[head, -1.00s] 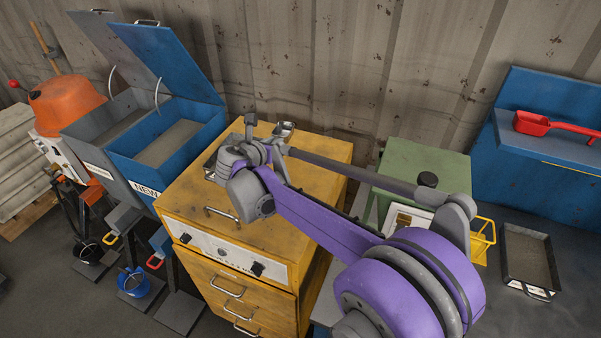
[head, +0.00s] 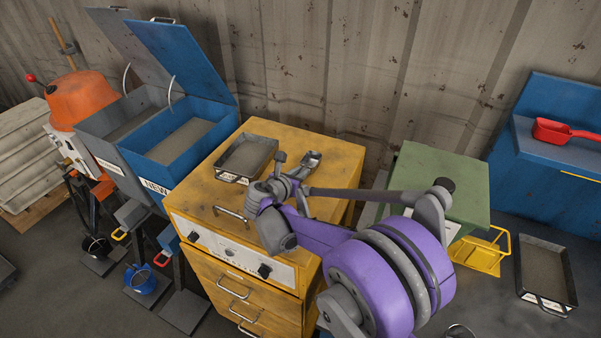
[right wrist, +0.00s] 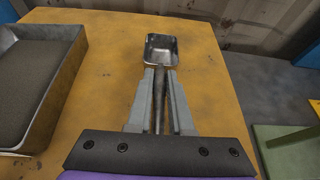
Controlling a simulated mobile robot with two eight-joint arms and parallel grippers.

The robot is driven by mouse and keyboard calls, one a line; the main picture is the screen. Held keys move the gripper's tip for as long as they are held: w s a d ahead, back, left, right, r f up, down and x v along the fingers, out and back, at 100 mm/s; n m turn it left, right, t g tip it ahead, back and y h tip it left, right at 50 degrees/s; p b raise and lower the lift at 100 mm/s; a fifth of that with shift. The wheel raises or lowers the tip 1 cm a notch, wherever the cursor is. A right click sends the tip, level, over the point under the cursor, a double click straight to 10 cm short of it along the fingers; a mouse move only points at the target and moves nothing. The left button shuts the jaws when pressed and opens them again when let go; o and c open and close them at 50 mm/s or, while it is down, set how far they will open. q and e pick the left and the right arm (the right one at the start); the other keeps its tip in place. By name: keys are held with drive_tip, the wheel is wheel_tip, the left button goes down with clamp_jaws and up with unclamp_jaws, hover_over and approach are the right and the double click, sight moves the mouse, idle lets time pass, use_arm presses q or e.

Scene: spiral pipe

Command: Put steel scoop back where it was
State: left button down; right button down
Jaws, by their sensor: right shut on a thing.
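The steel scoop (head: 310,160) is over the right part of the yellow cabinet's top (head: 335,165). In the right wrist view its shiny, empty bowl (right wrist: 162,50) points away from me toward the cabinet's back edge. My right gripper (head: 296,173) is shut on the scoop's handle, which runs back between the two grey fingers (right wrist: 160,80). I cannot tell whether the bowl touches the top or is a little above it. My left gripper is not in view.
A dark tray (head: 246,158) of grey material lies left of the scoop. Blue (head: 185,140) and grey (head: 112,120) open-lidded bins stand farther left. A green box (head: 445,180), a yellow holder (head: 483,252) and a red scoop (head: 562,132) are to the right. The corrugated wall is behind.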

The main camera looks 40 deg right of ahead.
drive_tip(key=shift+f, duration=0.1)
drive_tip(key=c, duration=0.8)
unclamp_jaws()
drive_tip(key=shift+r, duration=0.3)
drive_tip(key=v, duration=1.2)
drive_tip(key=shift+s+f, duration=0.1)
